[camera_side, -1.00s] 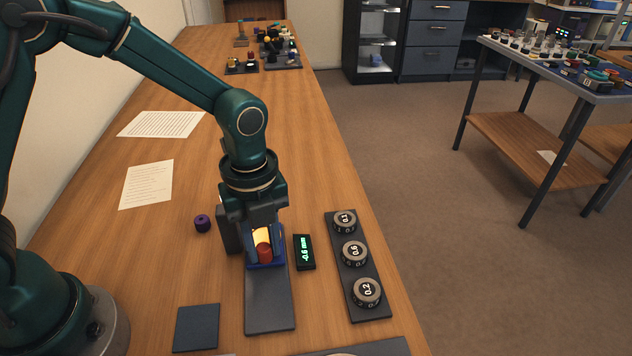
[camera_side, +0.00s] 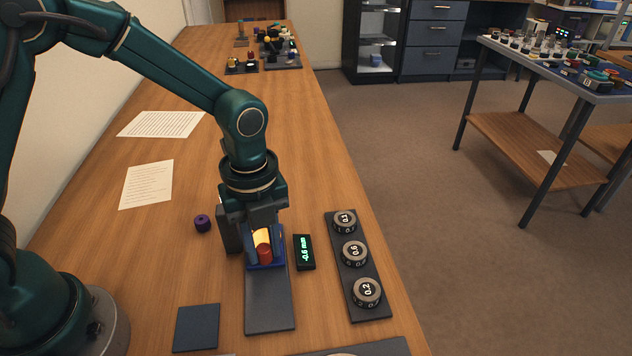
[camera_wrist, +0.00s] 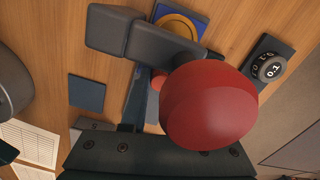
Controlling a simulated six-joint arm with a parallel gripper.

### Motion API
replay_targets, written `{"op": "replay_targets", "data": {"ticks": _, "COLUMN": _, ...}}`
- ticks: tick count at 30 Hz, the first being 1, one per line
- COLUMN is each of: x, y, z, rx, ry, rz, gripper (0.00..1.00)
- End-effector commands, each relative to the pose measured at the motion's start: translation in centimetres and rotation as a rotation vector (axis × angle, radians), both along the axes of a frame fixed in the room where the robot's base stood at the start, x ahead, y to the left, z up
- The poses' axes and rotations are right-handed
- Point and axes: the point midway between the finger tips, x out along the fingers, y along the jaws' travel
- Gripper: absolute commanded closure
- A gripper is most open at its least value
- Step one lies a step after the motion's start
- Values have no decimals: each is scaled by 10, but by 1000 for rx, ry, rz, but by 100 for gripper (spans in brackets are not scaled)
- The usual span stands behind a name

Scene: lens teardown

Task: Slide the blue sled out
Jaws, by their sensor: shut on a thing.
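The blue sled (camera_side: 266,266) sits at the far end of a grey track plate (camera_side: 269,305), under my gripper (camera_side: 264,240). A red cylindrical knob (camera_side: 263,250) stands at the sled, with a glowing yellow-orange part (camera_side: 261,237) just behind it. My gripper reaches straight down and is shut at the red knob; its fingers partly cover the sled. In the wrist view a large red rounded knob (camera_wrist: 212,108) fills the middle, close to the camera. The sled's far side is hidden by my gripper.
A small display reading -0.6 mm (camera_side: 304,252) stands right of the track. Further right is a dark strip with three numbered dials (camera_side: 355,254). A purple ring (camera_side: 202,223) lies to the left. A dark square pad (camera_side: 196,328) lies front left. The track's near part is bare.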

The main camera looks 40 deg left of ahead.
Motion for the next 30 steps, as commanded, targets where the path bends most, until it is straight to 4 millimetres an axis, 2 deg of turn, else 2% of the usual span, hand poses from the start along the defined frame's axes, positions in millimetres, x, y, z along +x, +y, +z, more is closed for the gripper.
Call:
{"op": "replay_targets", "data": {"ticks": 13, "x": -58, "y": -62, "z": 1, "rx": -6, "ry": -4, "rz": -8, "gripper": 100}}
{"op": "replay_targets", "data": {"ticks": 18, "x": -68, "y": -70, "z": 1, "rx": -7, "ry": -4, "rz": -2, "gripper": 100}}
{"op": "replay_targets", "data": {"ticks": 27, "x": -69, "y": -71, "z": 1, "rx": -7, "ry": 0, "rz": -1, "gripper": 100}}
{"op": "replay_targets", "data": {"ticks": 28, "x": -70, "y": -71, "z": 1, "rx": -7, "ry": 0, "rz": -1, "gripper": 63}}
{"op": "replay_targets", "data": {"ticks": 30, "x": -70, "y": -71, "z": 0, "rx": -5, "ry": 1, "rz": -1, "gripper": 40}}
